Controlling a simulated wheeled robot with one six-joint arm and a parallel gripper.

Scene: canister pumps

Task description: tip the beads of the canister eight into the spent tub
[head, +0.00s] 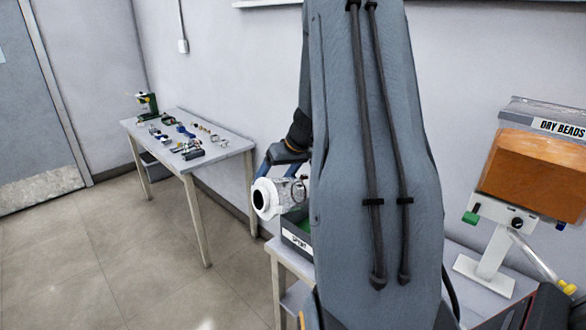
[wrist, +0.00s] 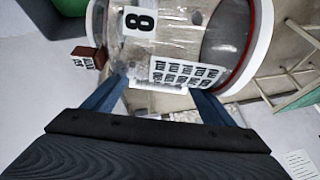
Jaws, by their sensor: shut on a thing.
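Canister eight (wrist: 135,45) is a clear cylinder with a black 8 on a white label, a printed white label and a white collar with a red ring. My gripper (wrist: 158,95) is shut on its body, one finger at each side. In the head view, the canister (head: 267,199) lies on its side with its white end facing left. There, my gripper (head: 287,162) is partly hidden by my arm. The dark spent tub (head: 297,241), with a white label and green inside, is below and right of the white end, partly hidden by my arm. Beads inside the canister are unclear.
A dispenser labelled DRY BEADS (head: 530,170) stands at the right, with orange contents and a hose. A second table (head: 225,150) at the back left carries many small parts. The floor (head: 150,240) at the left is clear.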

